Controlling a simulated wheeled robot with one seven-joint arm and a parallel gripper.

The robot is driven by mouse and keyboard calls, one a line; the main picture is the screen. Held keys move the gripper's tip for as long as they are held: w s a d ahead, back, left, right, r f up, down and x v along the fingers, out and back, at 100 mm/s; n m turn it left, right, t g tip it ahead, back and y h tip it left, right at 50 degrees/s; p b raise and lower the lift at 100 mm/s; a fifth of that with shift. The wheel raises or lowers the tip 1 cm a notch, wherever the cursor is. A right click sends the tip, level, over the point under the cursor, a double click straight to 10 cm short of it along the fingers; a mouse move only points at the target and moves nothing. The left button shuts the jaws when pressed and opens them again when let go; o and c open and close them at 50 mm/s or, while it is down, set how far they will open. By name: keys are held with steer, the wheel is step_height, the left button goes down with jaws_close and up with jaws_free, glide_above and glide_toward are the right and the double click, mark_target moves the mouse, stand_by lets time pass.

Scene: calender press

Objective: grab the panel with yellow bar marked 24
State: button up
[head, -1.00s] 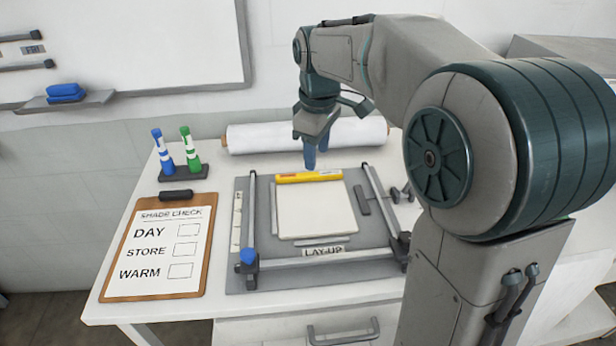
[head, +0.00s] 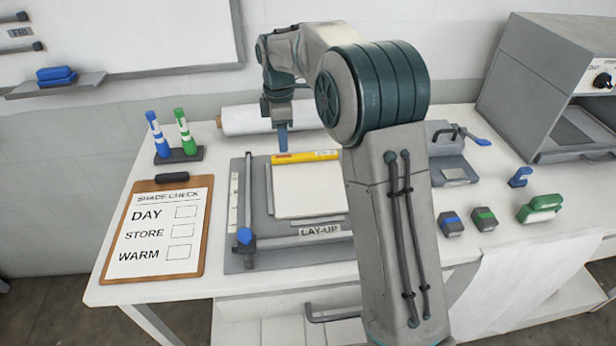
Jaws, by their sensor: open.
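The panel (head: 307,190) is a pale, near-square sheet with a yellow bar (head: 306,157) along its far edge. The bar has a small mark, too small to read. The panel lies flat on the grey lay-up board (head: 240,263) on the bench; my arm hides its right side. My gripper (head: 283,149) has blue fingers and points down just above the bar's left part. It is open and empty, seen edge-on. I cannot tell if its fingertips touch the bar.
A white roll (head: 245,120) lies behind the board. A marker stand (head: 180,156) and a shade-check clipboard (head: 150,272) are left. Right are a clamp fixture (head: 445,165), small blocks (head: 451,224) and a grey light box (head: 530,75).

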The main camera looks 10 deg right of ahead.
mark_target(284, 157)
steer(key=shift+w+f+p, duration=0.15)
steer(key=shift+f+p, duration=0.25)
steer(key=shift+f, duration=2.55)
jaws_close()
